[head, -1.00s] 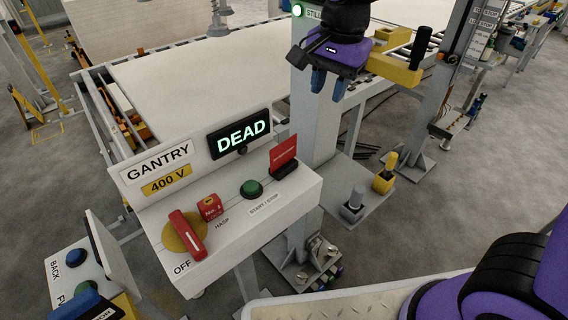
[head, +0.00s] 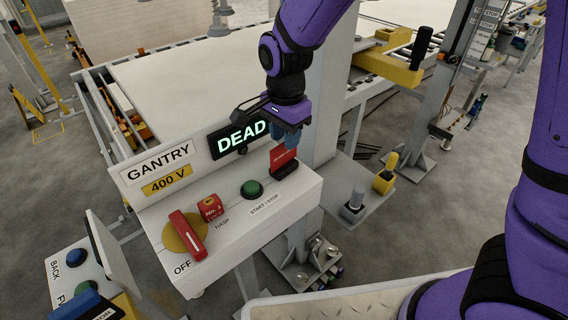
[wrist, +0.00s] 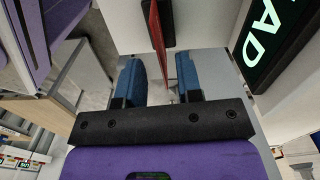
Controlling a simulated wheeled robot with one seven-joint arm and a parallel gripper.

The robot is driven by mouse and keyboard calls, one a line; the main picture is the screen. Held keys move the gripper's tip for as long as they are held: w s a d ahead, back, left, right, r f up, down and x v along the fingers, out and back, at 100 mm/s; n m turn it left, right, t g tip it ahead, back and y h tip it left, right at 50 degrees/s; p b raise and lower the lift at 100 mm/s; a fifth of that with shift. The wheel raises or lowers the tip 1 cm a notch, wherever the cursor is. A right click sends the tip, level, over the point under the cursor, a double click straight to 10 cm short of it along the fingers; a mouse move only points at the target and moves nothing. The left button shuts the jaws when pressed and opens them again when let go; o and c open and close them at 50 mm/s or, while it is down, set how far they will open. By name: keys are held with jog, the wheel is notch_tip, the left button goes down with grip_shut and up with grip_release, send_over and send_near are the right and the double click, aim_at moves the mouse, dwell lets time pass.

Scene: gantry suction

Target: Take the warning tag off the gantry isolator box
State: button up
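The warning tag is a red card (head: 281,157) standing upright in a black holder (head: 286,171) at the right end of the gantry isolator box (head: 235,225). My gripper (head: 286,136) is just above the tag, pointing down, and its blue fingers overlap the tag's top edge in the head view. In the wrist view the tag (wrist: 157,38) shows as a thin red edge between the two open fingers (wrist: 161,80), with a gap visible on each side. The black holder lies past the fingertips at the top of that view.
The box carries a red handle (head: 187,235) at OFF, a red padlock block (head: 211,208) at the hasp and a green button (head: 251,189). A lit DEAD display (head: 241,138) stands close beside my gripper. A grey post (head: 325,150) rises behind it.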

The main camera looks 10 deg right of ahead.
aim_at(284, 164)
jog(key=shift+a+f, duration=0.1)
jog(key=shift+f, duration=2.35)
jog(key=shift+f, duration=0.2)
grip_shut()
